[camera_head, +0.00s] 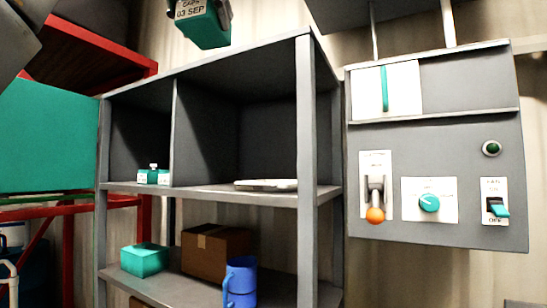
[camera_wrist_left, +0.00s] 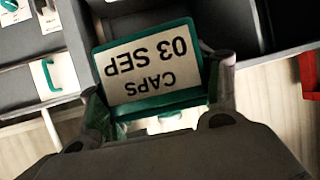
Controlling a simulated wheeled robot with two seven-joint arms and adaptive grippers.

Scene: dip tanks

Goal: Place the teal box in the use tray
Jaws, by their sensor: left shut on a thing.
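A teal box (camera_head: 206,32) with a white label reading "CAPS 03 SEP" hangs at the top of the head view, in front of and above the shelf unit. My left gripper (camera_head: 199,8) is shut on it. In the left wrist view the teal box (camera_wrist_left: 150,62) sits between both fingers, its label upside down. Another teal box (camera_head: 145,260) sits on the lower shelf, its label not visible. A flat pale tray-like piece (camera_head: 266,185) lies on the middle shelf; I cannot tell whether it is the use tray. My right gripper is not in view.
The grey shelf unit (camera_head: 305,120) has a divider and a front post. A small teal-and-white item (camera_head: 153,175) stands in its left bay. A cardboard box (camera_head: 215,252) and blue mug (camera_head: 240,281) stand below. A control panel (camera_head: 435,160) with an orange-knobbed lever is at right.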

